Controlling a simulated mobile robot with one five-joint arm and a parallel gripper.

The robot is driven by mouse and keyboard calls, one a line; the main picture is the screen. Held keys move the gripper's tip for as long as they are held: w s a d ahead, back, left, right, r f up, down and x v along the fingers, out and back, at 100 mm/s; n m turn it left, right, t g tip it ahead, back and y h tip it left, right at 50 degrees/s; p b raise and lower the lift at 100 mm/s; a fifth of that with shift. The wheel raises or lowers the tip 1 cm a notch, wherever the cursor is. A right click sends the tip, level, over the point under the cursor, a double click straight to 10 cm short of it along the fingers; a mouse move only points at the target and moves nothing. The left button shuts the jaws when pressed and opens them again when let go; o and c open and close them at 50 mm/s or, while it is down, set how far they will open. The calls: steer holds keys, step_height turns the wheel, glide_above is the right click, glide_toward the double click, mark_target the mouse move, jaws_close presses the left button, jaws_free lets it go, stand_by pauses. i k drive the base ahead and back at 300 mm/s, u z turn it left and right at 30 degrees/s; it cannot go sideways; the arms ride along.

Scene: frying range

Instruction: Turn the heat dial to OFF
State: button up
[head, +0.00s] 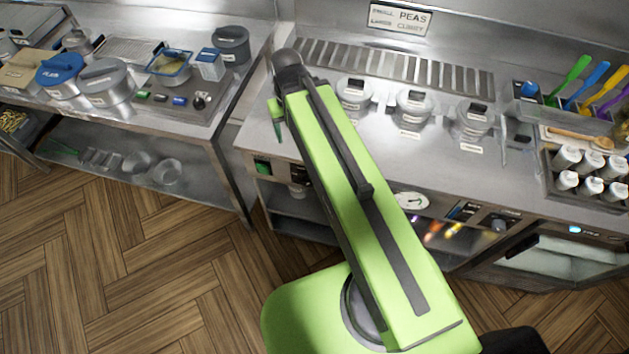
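A dark round knob (498,224) sits on the front panel of the right-hand range, to the right of my arm. A white round face with a dark mark (411,201) is on the same panel, partly covered by my arm. The labels are too small to read, so I cannot tell which one is the heat dial or where it is set. My gripper (279,132) hangs at the far end of my green arm, above the range's left edge, apart from both. Its fingers are too small and edge-on to show whether they are open.
A green switch (263,167) is on the panel's left end. Lidded pots (414,107), a bottle rack (588,172) and coloured utensils (592,84) stand on the right counter. The wooden floor (110,250) is clear.

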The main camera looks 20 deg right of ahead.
mark_target(305, 181)
steer(key=u, duration=1.05)
steer(key=k, duration=1.85)
steer(key=u, duration=1.25)
steer(key=i, duration=1)
